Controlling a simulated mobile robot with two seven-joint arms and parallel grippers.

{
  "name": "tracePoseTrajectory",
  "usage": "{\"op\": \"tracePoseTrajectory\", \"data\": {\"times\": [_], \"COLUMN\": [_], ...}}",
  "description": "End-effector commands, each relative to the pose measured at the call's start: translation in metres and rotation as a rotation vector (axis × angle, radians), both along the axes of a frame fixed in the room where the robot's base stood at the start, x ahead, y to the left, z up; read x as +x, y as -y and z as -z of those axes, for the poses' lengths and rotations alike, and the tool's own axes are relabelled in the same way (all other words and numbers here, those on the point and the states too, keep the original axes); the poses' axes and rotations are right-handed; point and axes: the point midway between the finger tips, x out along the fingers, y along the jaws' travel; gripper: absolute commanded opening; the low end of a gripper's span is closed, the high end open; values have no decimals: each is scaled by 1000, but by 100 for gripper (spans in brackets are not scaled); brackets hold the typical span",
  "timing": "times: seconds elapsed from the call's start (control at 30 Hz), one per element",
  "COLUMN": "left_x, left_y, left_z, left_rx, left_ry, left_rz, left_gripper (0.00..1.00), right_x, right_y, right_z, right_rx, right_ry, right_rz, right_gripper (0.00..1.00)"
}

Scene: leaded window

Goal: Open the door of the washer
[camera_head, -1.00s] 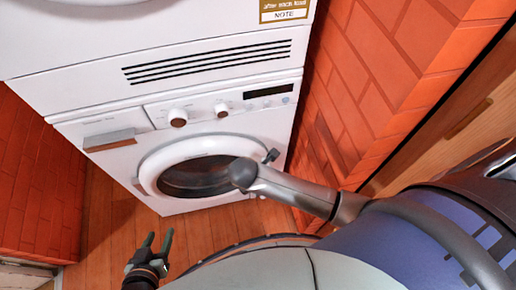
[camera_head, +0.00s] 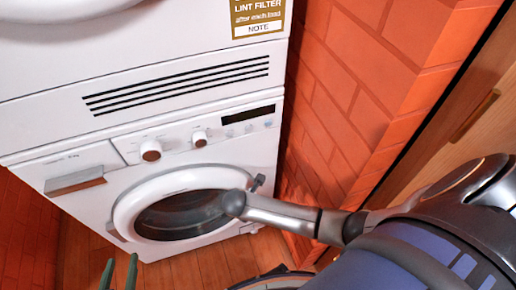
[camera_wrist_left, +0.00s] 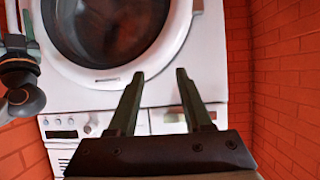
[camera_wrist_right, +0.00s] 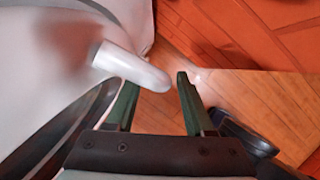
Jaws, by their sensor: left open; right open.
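The white washer (camera_head: 190,155) stands under another white appliance. Its round door (camera_head: 128,212), with dark glass, looks closed; it also shows in the left wrist view (camera_wrist_left: 150,62). A small dark handle (camera_head: 257,183) sits at the door's right rim. My left gripper (camera_head: 120,266) is low at the left in the head view, open and empty, apart from the door. My right gripper (camera_wrist_right: 158,90) is open; its forearm hides it in the head view. In the right wrist view a pale rounded peg (camera_wrist_right: 133,68), perhaps the handle, lies near its fingertips; contact is unclear.
The upper appliance (camera_head: 60,60) sits directly on the washer. A brick wall (camera_head: 345,110) stands close on the right, and more brick is at the left (camera_head: 25,225). Wooden floor (camera_head: 190,270) lies in front. My right arm crosses before the door.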

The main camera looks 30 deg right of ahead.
Motion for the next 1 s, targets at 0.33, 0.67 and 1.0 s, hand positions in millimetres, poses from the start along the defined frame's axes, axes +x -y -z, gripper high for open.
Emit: {"op": "tracePoseTrajectory", "data": {"times": [0.33,0.67,1.0], "left_x": [17,18,18], "left_y": [0,1,0], "left_z": [-36,-38,-38], "left_rx": [-2,-2,-2], "left_ry": [158,168,166], "left_rz": [10,10,10], "left_gripper": [50,50,50], "right_x": [2,2,2], "right_y": [5,5,5], "right_z": [13,13,13], "right_rx": [0,0,0], "right_ry": [0,0,-1], "right_rz": [0,0,0], "right_gripper": [53,51,13]}}
